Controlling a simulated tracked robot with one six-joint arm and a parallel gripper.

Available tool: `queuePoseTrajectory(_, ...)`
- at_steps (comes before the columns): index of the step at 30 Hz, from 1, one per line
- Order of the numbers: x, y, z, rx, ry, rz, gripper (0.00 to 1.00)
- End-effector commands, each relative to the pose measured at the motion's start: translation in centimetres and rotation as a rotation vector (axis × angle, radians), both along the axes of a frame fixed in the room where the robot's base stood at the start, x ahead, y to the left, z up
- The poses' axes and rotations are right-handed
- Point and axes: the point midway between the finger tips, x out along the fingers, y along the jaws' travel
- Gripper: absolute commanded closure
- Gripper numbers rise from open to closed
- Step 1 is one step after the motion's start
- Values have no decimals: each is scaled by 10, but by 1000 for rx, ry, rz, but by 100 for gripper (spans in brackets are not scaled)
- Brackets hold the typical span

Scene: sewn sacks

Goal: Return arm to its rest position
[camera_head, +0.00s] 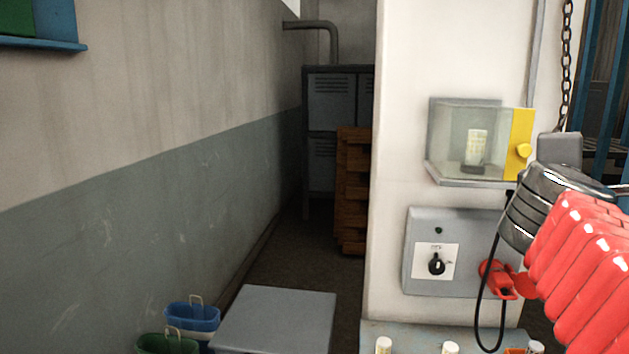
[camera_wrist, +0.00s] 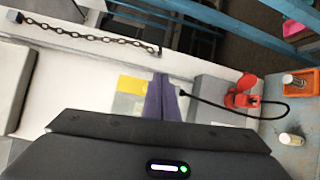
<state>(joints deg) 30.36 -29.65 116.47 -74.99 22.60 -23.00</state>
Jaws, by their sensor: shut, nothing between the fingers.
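My arm, in red ribbed bellows, comes into the head view from the lower right and ends in a dark metal wrist in front of the pillar. My gripper (camera_wrist: 160,98) shows in the wrist view as narrow purple-grey fingers pressed together above the dark housing. It is shut and empty. I cannot make out its fingers clearly in the head view. The pillar's white wall (camera_head: 470,60) fills the centre right behind the arm.
A clear box with a yellow side (camera_head: 519,143) and a grey switch panel (camera_head: 422,280) with a red plug (camera_head: 500,281) are on the pillar. A chain (camera_head: 565,60) hangs at right. A blue bucket (camera_head: 192,319), green bucket (camera_head: 167,345) and grey box top (camera_head: 275,318) stand lower left.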

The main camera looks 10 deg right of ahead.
Motion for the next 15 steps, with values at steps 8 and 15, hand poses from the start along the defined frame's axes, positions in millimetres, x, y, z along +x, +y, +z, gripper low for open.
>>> queuePoseTrajectory(8,-13,-7,-36,197,-97,-81,100)
queuePoseTrajectory(15,-28,15,-128,577,-210,-193,100)
